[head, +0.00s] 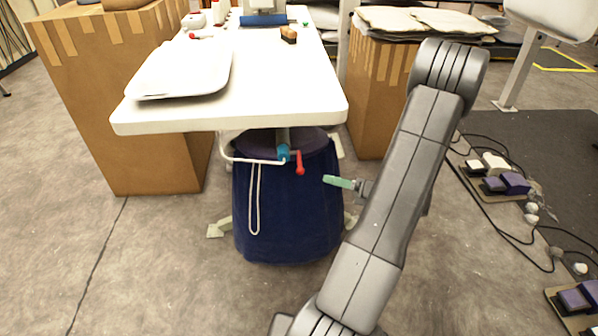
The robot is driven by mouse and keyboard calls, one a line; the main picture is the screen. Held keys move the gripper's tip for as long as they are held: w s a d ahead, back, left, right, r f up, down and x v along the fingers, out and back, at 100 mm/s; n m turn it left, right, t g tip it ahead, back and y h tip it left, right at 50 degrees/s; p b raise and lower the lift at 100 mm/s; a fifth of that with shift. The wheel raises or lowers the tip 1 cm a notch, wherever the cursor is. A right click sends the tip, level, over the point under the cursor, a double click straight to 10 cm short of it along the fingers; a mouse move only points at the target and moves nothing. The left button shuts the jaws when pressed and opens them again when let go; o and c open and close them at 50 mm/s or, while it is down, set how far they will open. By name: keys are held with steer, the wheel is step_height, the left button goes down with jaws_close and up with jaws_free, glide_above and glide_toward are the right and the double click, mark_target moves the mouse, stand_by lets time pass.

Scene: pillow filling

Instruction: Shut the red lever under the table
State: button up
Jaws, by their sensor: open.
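The red lever (300,163) hangs below the front edge of the white table (230,113), beside a teal fitting (284,152) on a pale pipe (252,161). My gripper (328,180) is a little right of the lever and slightly lower in the picture. Its pale green fingertip points left toward the lever, with a visible gap between them. Only one finger shows clearly; the other is hidden from this side. Nothing shows between the fingers.
A dark blue bag (290,215) stands under the table, behind the lever. Brown boxes stand left (110,110) and right (370,100) of the table. Cables and purple pedals (507,184) lie on the floor at right. The floor in front is clear.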

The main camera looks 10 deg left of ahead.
mark_target(300, 169)
steer(key=a, duration=0.3)
steer(key=w+a, duration=0.1)
steer(key=a, duration=0.2)
steer(key=w+a+b, duration=0.1)
steer(key=a, duration=0.3)
jaws_close()
